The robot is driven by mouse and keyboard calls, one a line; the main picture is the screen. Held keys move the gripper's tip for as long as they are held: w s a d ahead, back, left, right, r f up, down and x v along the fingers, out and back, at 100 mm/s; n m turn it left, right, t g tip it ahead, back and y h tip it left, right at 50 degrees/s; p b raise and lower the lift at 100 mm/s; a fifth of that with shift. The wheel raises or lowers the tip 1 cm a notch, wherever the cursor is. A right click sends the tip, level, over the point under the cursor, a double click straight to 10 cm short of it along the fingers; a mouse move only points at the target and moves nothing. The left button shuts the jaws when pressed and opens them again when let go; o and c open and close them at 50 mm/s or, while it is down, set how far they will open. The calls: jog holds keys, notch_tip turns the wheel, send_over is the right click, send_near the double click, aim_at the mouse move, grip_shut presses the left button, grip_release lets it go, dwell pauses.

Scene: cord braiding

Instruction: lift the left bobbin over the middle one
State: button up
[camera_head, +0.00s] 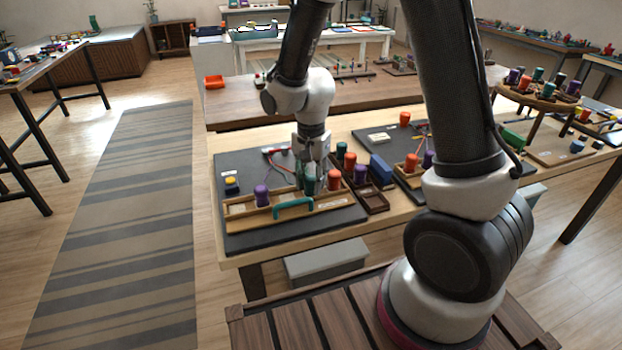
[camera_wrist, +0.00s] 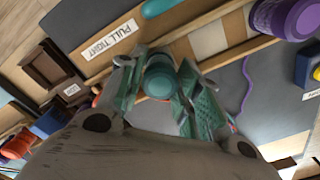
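A purple bobbin (camera_head: 261,195) stands at the left of the long wooden rack (camera_head: 244,220) on the dark board. A teal bobbin (camera_head: 308,185) is further right, at my gripper (camera_head: 310,172). An orange bobbin (camera_head: 334,181) stands to its right. In the wrist view, the fingers of my gripper (camera_wrist: 160,70) lie against both sides of the teal bobbin (camera_wrist: 160,79), near their tips. I cannot tell whether it rests in the rack or is slightly raised. The purple bobbin shows at the top right (camera_wrist: 286,16); the orange one is mostly hidden by the left finger.
A teal handle (camera_head: 293,206) stands at the rack's front. A "PULL TIGHT" label (camera_wrist: 110,40) lies left of the teal bobbin in the wrist view. A brown holder (camera_head: 371,197) with several bobbins and a blue block (camera_head: 381,170) are close on the right. A yellow-topped blue piece (camera_head: 231,183) is at the left.

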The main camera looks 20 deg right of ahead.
jog(key=o, duration=0.3)
jog(key=shift+r, duration=0.1)
notch_tip(320, 180, up, 12)
jog(key=s+d+r+n+t, duration=0.2)
jog(key=s+d+r+n, duration=0.2)
jog(key=s, duration=0.5)
jog(key=s+d+r+n+t, duration=0.2)
jog(key=s+d+r+n, duration=0.3)
jog(key=s+d+r, duration=0.3)
jog(key=s+d, duration=0.2)
jog(key=d, duration=0.1)
